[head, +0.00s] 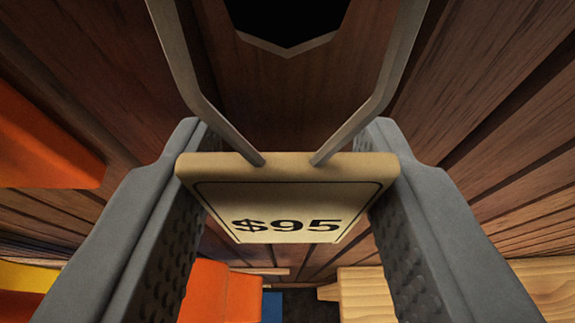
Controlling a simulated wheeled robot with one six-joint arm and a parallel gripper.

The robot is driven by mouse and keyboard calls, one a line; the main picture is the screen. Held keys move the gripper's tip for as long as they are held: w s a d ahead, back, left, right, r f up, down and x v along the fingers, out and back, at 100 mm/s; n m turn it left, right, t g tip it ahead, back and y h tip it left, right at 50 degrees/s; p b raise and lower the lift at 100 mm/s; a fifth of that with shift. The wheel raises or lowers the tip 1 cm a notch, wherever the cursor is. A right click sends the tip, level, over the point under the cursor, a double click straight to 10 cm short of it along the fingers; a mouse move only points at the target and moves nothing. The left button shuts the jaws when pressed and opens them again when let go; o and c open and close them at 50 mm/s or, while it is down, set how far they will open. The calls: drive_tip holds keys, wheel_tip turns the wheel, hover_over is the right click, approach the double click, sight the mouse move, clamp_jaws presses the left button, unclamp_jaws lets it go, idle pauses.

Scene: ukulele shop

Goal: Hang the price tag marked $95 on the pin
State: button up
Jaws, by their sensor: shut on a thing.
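The price tag (290,197) is a cream rounded plate with a dark border line and "$95" in black, in the lower middle of the head view. My gripper (287,205) is shut on it, with one grey, knobbed jaw at each side edge of the tag. A grey metal wire loop (385,92) rises from the tag's upper edge and runs out of the top of the view. I cannot make out the pin in this view.
Brown wooden boards (500,90) fill much of the background. An orange thing (45,140) is at the left, and another orange piece (222,292) is low down. A pale wooden piece (420,290) is at the lower right. A dark opening (288,18) is at the top.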

drive_tip(key=o, duration=1)
drive_tip(key=v, duration=1.7)
drive_tip(key=shift+s, duration=0.3)
drive_tip(key=s+f+t, duration=0.1)
drive_tip(key=s+f, duration=0.7)
drive_tip(key=s, duration=0.2)
drive_tip(key=s+f+t, duration=0.1)
drive_tip(key=s+f, duration=0.8)
drive_tip(key=s, duration=0.1)
drive_tip(key=s+f+t, duration=0.1)
drive_tip(key=s+f, duration=0.7)
drive_tip(key=s, duration=0.2)
drive_tip(key=shift+f+t, duration=0.4)
drive_tip(key=shift+w, duration=0.1)
